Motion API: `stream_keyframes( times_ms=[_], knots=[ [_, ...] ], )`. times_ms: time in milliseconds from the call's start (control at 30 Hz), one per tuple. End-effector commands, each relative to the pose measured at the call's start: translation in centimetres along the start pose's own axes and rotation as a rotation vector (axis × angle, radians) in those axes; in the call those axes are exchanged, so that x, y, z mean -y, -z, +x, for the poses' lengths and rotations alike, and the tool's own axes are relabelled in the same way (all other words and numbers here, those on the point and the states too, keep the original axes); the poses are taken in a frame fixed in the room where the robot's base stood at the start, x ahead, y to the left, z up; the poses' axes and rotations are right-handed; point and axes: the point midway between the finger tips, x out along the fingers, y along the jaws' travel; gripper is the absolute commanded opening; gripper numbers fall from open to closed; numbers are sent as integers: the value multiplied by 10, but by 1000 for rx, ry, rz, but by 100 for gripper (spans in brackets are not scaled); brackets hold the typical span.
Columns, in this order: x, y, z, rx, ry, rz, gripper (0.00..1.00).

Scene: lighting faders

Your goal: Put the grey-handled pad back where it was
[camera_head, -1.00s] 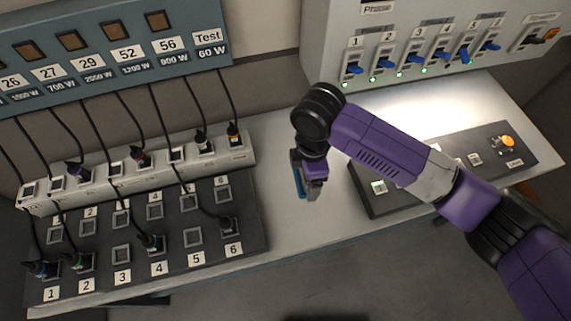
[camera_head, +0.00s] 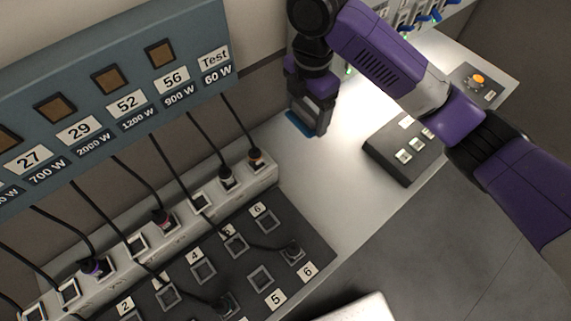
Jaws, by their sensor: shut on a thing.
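My gripper (camera_head: 313,122) hangs pointing down over the bright bare part of the table, between the plug board and the small button panel. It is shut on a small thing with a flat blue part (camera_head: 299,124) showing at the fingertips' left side. This fits the pad, but its grey handle is hidden or not distinguishable between the fingers. I cannot tell whether the blue part touches the table.
A dark plug board (camera_head: 315,240) and a white socket strip (camera_head: 265,172) with black cables fill the left. A black button panel (camera_head: 385,160) lies right. The blue-grey lamp panel (camera_head: 100,110) stands behind. A pale flat thing (camera_head: 355,309) shows at the bottom edge.

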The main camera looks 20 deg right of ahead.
Motion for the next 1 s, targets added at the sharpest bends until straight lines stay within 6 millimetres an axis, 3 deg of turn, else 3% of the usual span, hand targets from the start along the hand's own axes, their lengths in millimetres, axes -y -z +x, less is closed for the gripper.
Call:
stream_keyframes(
  times_ms=[167, 700, 1000],
  knots=[
    [4, 0, 13, -3, 3, -29, 43],
    [4, 1, 140, -3, 2, -30, 43],
    [4, -1, 164, 0, 4, -29, 43]
  ],
)
